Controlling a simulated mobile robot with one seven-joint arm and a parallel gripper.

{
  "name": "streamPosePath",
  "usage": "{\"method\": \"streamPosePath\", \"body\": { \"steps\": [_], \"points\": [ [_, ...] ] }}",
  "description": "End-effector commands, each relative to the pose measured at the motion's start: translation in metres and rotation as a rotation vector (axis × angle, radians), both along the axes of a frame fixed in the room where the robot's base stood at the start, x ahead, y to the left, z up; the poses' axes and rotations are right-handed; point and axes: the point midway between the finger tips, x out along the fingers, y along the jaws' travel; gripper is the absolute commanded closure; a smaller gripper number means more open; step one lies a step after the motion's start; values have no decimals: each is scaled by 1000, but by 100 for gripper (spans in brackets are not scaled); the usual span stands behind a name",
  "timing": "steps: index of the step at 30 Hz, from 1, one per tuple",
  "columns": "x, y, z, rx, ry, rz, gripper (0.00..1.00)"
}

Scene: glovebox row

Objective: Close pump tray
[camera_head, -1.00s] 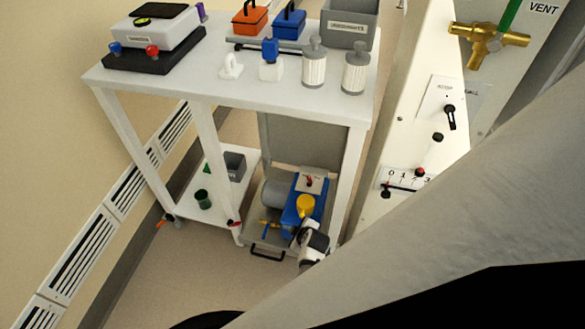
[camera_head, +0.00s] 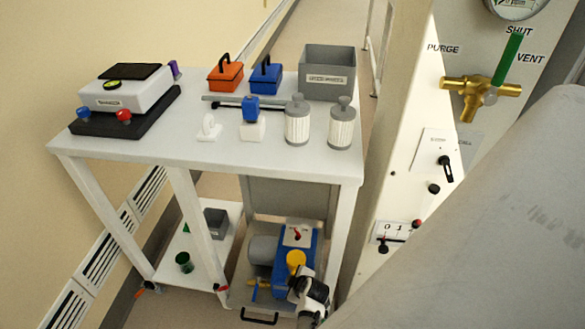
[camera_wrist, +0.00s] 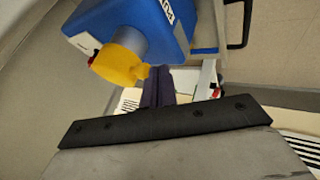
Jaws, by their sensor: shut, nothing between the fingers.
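The pump tray (camera_head: 237,296) is a grey tray low under the white bench, with a black handle (camera_head: 259,320) on its near edge. It carries a blue pump (camera_head: 284,283) with a yellow cap (camera_head: 296,261) and a grey motor. In the wrist view the blue pump (camera_wrist: 130,22) and yellow cap (camera_wrist: 120,66) are close in front of my gripper, and the black handle (camera_wrist: 240,25) is at upper right. My gripper (camera_wrist: 158,75) is shut and empty, its dark fingers beside the cap; I cannot tell whether they touch. The tray's far end is hidden.
The bench top (camera_head: 170,147) holds a balance, orange and blue boxes, a grey bin (camera_head: 327,75) and filter canisters. A lower shelf (camera_head: 178,260) with a green cup stands left of the tray. The glovebox panel (camera_head: 410,150) with a brass valve is at right.

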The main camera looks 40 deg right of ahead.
Motion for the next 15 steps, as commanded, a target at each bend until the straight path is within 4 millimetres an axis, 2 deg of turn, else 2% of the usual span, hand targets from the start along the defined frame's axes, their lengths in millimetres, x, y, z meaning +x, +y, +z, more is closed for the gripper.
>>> {"method": "streamPosePath", "body": {
  "steps": [3,7,15],
  "points": [
    [3,-3,-2,-1,-2,0,100],
    [16,-18,-5,-2,-4,-2,100],
    [33,-38,-1,-1,-2,0,100]
  ]
}}
